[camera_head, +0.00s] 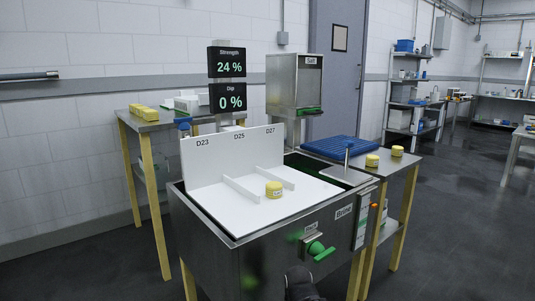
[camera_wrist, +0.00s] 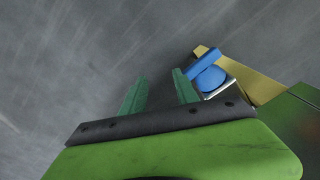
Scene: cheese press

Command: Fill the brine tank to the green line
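The steel brine tank (camera_head: 205,232) stands in the middle of the head view, with a "Brine" label on its front. A white board with dividers covers much of its top, and the liquid level cannot be made out. A narrow white gauge panel (camera_head: 362,218) is at its right front corner; the green line is too small to tell. A blue-handled fitting (camera_head: 183,124) shows behind the tank's left side. In the wrist view, my gripper (camera_wrist: 158,78) has its green fingers apart with nothing between them. A blue knob with a bar (camera_wrist: 210,78) lies beyond the right finger.
Displays (camera_head: 226,78) read Strength 24 % and Dip 0 %. A salt hopper (camera_head: 295,82) stands behind the tank. One yellow cheese (camera_head: 273,189) is on the board; others are on both side tables. A blue mat (camera_head: 340,149) lies at right. The floor at right is open.

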